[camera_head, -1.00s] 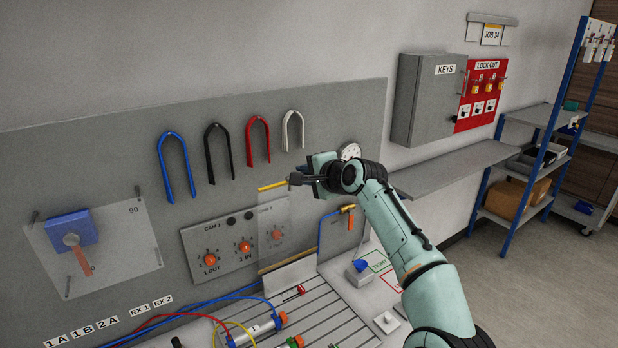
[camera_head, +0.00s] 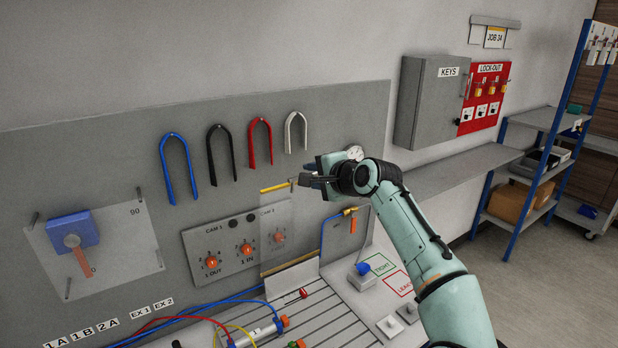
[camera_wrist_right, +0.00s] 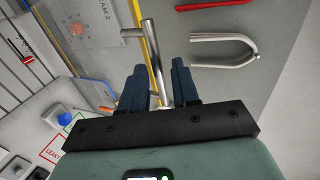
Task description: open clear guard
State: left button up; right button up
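The clear guard (camera_head: 277,212) is a see-through sheet over the right end of the grey CAM panel, with a yellow strip (camera_head: 276,187) along its top edge. It appears closed over the CAM 2 knob. My right gripper (camera_head: 303,181) is at the upper right corner of the guard. In the right wrist view, a metal bar handle (camera_wrist_right: 152,50) by the yellow strip stands between the two dark fingers (camera_wrist_right: 160,82). The fingers are apart, with narrow gaps to the bar; contact is not clear. My left gripper is not in view.
Several U-shaped hooks, including a white one (camera_head: 296,132), hang on the board above the guard. A gauge (camera_head: 354,153) sits behind my right wrist. A slotted plate with cylinders and hoses (camera_head: 285,315) lies below. A grey shelf (camera_head: 460,170) extends to the right.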

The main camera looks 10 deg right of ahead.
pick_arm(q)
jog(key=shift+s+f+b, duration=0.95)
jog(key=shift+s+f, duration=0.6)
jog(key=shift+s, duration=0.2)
pick_arm(e)
jog(key=v, duration=1.1)
jog(key=shift+f, duration=0.15)
